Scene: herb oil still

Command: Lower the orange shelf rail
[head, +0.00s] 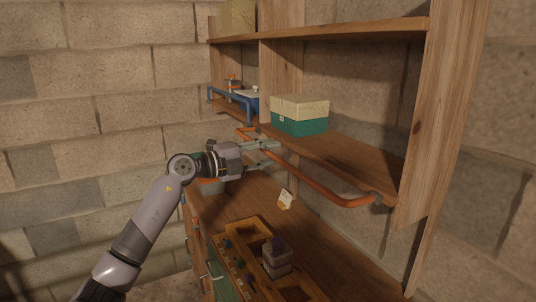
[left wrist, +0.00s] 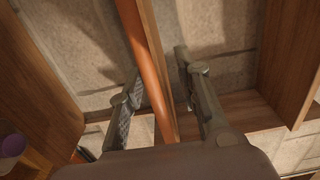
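The orange shelf rail (head: 325,190) is a bent tube running along the front of the right-hand middle shelf (head: 345,155), lowered a little in front of and below its edge. My left gripper (head: 268,149) is at the rail's far part, with its fingers pointing toward the shelf. In the left wrist view the orange rail (left wrist: 147,68) passes between the two spread fingers of the left gripper (left wrist: 160,75). The left finger is close to the rail; a gap shows on the other side. I cannot tell whether either finger touches it. My right gripper is not in view.
A green box with a cream lid (head: 299,114) stands on the middle shelf. A blue rail (head: 232,101) fronts the farther shelf. Below, the counter (head: 330,240) holds a wooden tray (head: 247,238), stacked grey pieces (head: 277,262) and a small card (head: 285,199).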

